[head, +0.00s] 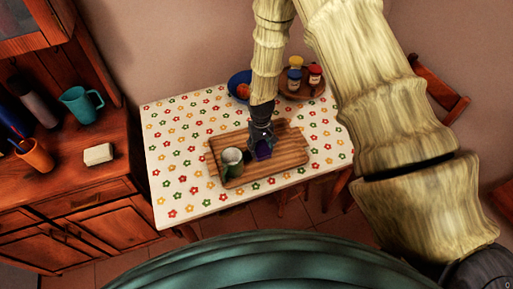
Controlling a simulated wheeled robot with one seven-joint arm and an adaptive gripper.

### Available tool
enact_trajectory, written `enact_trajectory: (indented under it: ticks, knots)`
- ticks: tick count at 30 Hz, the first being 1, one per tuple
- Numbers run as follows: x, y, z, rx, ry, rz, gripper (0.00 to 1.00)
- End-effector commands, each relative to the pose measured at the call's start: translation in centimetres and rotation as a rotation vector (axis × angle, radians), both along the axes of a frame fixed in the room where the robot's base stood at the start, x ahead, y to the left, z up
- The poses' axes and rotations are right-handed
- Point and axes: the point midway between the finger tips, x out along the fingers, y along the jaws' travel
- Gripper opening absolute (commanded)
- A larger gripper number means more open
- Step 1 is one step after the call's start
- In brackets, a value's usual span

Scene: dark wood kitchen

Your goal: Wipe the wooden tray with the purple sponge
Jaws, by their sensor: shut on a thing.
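The wooden tray (290,152) lies on the flowered tabletop, near its front middle. The purple sponge (263,151) is at the tray's middle, partly hidden under my gripper. My gripper (262,142) points down over the tray and is shut on the sponge. The sponge looks to be on or just above the tray surface; I cannot tell if it touches. A green-grey metal mug (232,160) stands on the left part of the tray, close to the sponge.
Behind the tray are a blue bowl (238,82) with red fruit and a round brown tray with jars (314,75). The table's left side (170,150) is clear.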

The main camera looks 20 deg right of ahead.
Motion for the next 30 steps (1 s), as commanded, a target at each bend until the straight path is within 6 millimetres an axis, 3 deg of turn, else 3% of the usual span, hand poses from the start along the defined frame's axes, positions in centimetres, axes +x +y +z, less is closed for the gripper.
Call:
enact_trajectory:
  ticks: [11,30]
  knots:
    - [0.0,0.0,0.4,0.0,-0.001,0.001,0.33]
    - [0.1,0.0,5.1,0.0,-0.002,0.001,0.33]
